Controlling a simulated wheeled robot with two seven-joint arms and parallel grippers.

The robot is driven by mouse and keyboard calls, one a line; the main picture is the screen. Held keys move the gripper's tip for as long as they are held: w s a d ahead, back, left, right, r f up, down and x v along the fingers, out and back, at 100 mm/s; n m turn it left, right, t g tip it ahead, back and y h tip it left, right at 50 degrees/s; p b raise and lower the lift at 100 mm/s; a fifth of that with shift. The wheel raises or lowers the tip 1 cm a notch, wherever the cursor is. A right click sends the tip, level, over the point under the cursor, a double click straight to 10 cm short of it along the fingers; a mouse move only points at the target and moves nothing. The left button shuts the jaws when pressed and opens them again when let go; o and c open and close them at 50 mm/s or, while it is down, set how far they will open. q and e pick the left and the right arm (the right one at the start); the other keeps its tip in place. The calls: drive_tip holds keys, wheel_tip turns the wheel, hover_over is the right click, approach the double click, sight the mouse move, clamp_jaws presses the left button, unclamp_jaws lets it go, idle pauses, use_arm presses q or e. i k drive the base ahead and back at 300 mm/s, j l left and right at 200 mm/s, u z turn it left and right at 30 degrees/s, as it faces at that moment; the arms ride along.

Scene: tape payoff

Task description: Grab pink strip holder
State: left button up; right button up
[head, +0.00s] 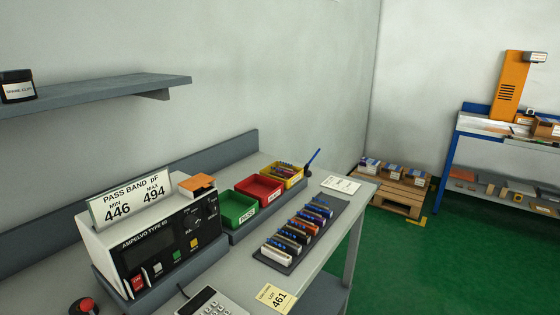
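A row of several small strip holders (296,232) stands on a dark tray (275,264) on the bench. The nearest holder is whitish (276,255). Behind it come dark ones, some with reddish or orange parts, and blue ones (319,207) at the far end. I cannot pick out a clearly pink holder at this size. Neither of my grippers is in view.
Green (238,208), red (258,188) and yellow (283,174) bins stand behind the tray.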

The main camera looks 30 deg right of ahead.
sight(289, 173)
drive_tip(key=i+l+u, duration=0.15)
drive_tip(key=l+u, duration=0.15)
drive_tip(key=l, duration=1)
drive_tip(key=l+u, duration=0.3)
drive_tip(key=l, duration=1)
drive_tip(key=i, duration=0.05)
